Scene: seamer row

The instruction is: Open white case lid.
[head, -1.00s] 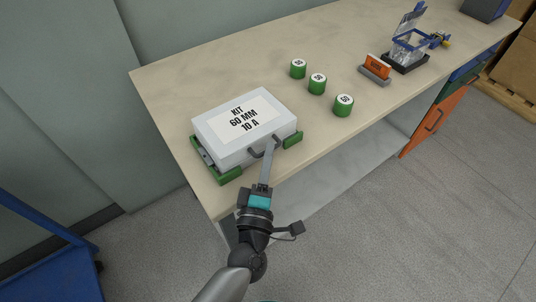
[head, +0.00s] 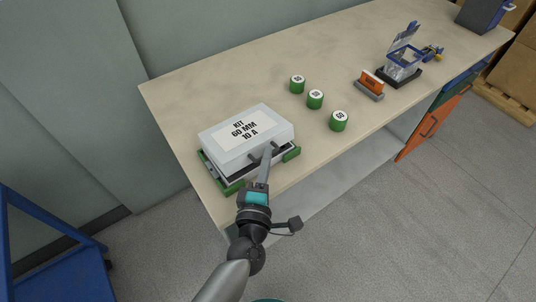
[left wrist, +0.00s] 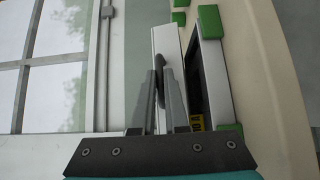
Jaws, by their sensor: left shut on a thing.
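The white case (head: 245,140) sits at the left end of the bench, held between green corner blocks. Its lid, labelled "KIT 60 MM 10 A", is tilted up a little at the front, with a dark gap below it. My left gripper (head: 267,152) is shut on the dark lid handle at the front edge. In the left wrist view the fingers (left wrist: 160,98) close around the handle (left wrist: 160,80), and the lid (left wrist: 168,45) stands apart from the case base (left wrist: 214,85). A small yellow label (left wrist: 196,122) shows in the gap. My right gripper is not in view.
Several things stand to the right on the bench (head: 200,90): green round pieces (head: 315,99), an orange block in a grey holder (head: 371,82) and a clear box with a blue frame (head: 403,62). A blue cart (head: 50,245) stands at lower left.

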